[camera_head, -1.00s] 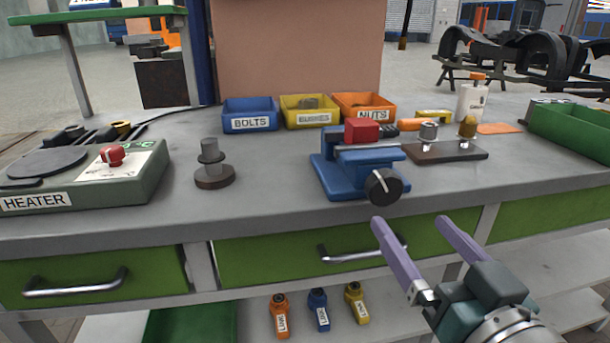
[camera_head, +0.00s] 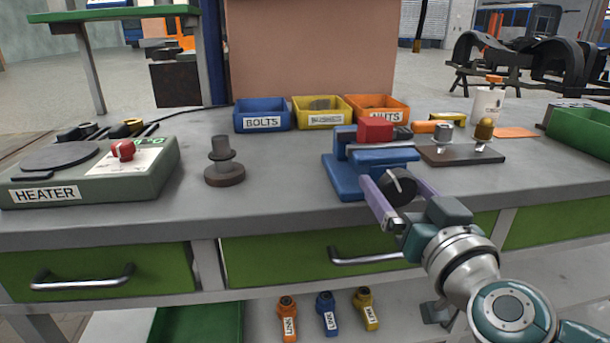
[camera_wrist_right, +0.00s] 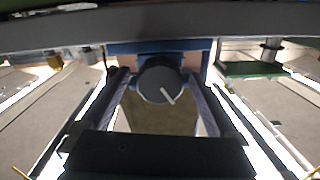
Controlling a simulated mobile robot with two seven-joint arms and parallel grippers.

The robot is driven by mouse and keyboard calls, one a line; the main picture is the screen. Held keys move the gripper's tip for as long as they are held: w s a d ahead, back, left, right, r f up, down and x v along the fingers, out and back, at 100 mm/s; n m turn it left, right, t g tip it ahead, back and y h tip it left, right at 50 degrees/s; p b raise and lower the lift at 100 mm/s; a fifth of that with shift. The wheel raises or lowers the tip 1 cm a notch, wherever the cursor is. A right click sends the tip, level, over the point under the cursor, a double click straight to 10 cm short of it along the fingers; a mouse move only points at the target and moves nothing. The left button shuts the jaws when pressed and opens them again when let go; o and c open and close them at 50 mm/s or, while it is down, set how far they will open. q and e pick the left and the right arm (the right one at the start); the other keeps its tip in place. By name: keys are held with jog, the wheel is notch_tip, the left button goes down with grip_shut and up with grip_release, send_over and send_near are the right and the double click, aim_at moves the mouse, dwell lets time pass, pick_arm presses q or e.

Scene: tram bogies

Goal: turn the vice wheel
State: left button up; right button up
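The blue vice (camera_head: 345,178) with a red block (camera_head: 375,130) in its jaws stands on the front of the grey workbench. Its dark round wheel (camera_head: 400,187) faces the front and carries a pale pointer line. My right gripper (camera_head: 391,179) is at the wheel, with one purple finger on either side of it. In the right wrist view the wheel (camera_wrist_right: 160,82) sits between the fingertips, with its pale line slanting to the lower right. Narrow gaps show between the wheel and the fingers, so the gripper looks open. My left gripper is out of view.
Bins of bolts (camera_head: 262,115), bushes (camera_head: 322,112) and nuts (camera_head: 377,108) stand behind the vice. A brown board (camera_head: 460,153) with fittings lies to its right. A spindle on a round base (camera_head: 224,165) and the heater (camera_head: 90,175) are to the left. A drawer handle (camera_head: 365,258) juts out below.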

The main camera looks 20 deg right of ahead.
jog(key=c, duration=1.4)
jog(key=shift+o, duration=0.2)
jog(key=shift+m, duration=0.3)
